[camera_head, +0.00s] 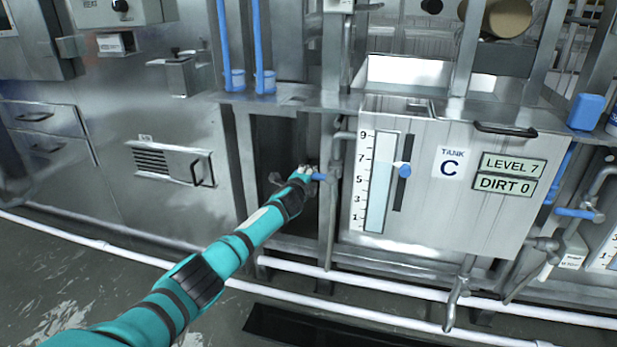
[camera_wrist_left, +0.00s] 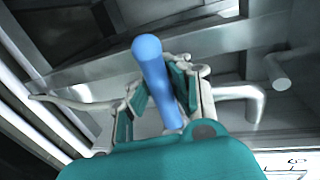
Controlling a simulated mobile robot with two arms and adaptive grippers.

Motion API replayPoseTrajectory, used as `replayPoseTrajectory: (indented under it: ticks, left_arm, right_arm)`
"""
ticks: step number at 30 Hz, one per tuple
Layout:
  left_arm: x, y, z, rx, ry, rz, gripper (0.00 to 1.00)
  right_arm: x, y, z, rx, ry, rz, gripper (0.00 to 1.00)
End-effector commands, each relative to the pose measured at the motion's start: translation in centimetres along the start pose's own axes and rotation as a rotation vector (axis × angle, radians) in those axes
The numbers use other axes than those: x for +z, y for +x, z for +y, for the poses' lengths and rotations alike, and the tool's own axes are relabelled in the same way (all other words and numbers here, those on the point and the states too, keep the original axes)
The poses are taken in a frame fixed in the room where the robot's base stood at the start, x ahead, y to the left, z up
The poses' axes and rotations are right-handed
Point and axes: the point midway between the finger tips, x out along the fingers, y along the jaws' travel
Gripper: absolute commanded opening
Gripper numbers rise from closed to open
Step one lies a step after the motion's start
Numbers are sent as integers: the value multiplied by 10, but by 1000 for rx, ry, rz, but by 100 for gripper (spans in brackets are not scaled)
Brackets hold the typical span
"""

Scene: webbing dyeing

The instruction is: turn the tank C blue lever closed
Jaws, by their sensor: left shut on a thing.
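Tank C (camera_head: 450,195) is a grey metal tank with a level scale, a "TANK C" label and plates reading LEVEL 7 and DIRT 0. A blue lever (camera_head: 320,176) sits just left of the tank. My left gripper (camera_head: 307,171) is at this lever, reaching in from the lower left. In the left wrist view the blue lever (camera_wrist_left: 150,65) stands between the finger pads of my left gripper (camera_wrist_left: 160,90), which is shut on it. The lever's rounded end sticks out past the fingers; its base is partly hidden. My right gripper is not in view.
Another blue lever (camera_head: 576,213) is on pipework right of the tank. Metal posts and pipes stand close around my left gripper. White pipes (camera_head: 400,290) run low along the floor. A steel cabinet (camera_head: 110,150) is at left.

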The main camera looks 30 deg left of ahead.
Motion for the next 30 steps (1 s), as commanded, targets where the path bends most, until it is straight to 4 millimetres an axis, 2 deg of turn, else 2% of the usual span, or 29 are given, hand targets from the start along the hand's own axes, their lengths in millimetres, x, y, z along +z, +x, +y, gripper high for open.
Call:
replayPoseTrajectory:
  ticks: [1, 8, 9, 16, 25, 30]
  left_arm:
    - [0, 0, 9, 13, 14, -3, 0]
    - [0, -1, 9, 12, 14, -2, 0]
    - [0, -1, 9, 12, 14, -2, 13]
    - [0, 0, 6, 7, 9, 0, 43]
    - [0, -1, 3, 3, 5, 0, 44]
    - [1, -8, 2, 1, 6, -1, 44]
  right_arm:
    - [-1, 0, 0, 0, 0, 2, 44]
    - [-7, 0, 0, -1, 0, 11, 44]
    - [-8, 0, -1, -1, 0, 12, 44]
    - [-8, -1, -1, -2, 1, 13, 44]
    - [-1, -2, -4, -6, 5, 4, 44]
    - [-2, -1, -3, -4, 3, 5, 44]
